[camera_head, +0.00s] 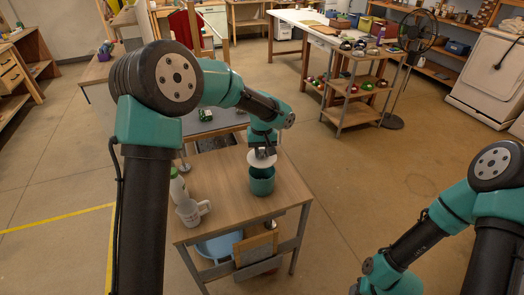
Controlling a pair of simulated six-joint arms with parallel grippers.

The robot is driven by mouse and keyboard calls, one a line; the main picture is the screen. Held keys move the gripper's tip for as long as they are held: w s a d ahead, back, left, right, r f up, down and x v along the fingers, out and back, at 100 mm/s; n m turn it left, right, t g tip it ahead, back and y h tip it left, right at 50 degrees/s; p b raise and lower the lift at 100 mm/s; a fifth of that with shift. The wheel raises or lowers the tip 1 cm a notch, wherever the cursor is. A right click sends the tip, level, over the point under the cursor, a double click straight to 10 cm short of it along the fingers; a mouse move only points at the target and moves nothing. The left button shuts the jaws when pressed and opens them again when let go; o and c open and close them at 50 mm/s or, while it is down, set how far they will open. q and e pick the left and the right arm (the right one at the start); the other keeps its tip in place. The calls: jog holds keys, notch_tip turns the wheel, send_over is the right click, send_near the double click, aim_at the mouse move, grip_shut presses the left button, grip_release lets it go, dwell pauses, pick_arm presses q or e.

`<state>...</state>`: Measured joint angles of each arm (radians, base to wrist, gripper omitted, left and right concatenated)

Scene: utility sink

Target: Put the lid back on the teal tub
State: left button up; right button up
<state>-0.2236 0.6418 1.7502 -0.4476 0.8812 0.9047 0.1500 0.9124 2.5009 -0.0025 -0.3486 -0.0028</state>
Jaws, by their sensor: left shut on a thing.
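The teal tub (261,182) stands upright on the wooden table top, near its right side. The white lid (262,159) is right at the tub's mouth, below my left gripper (264,152). My left gripper comes down from above and is shut on the lid. The lid covers part of the tub's opening from this view, and I cannot tell whether it touches the rim. The right arm shows at the lower right, but its gripper is outside the picture.
A white jug (188,212) and a white bottle (178,187) stand at the table's left edge. The front of the wooden table (235,222) is clear. A shelf below holds a blue basin (217,247) and a framed board (254,249).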

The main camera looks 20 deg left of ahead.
pick_arm(q)
jog(key=shift+f, duration=3)
jog(key=shift+f, duration=0.15)
jog(key=o, duration=1.5)
jog(key=shift+c, duration=0.2)
jog(key=shift+r, duration=3.5)
jog(key=shift+c, duration=0.4)
grip_shut()
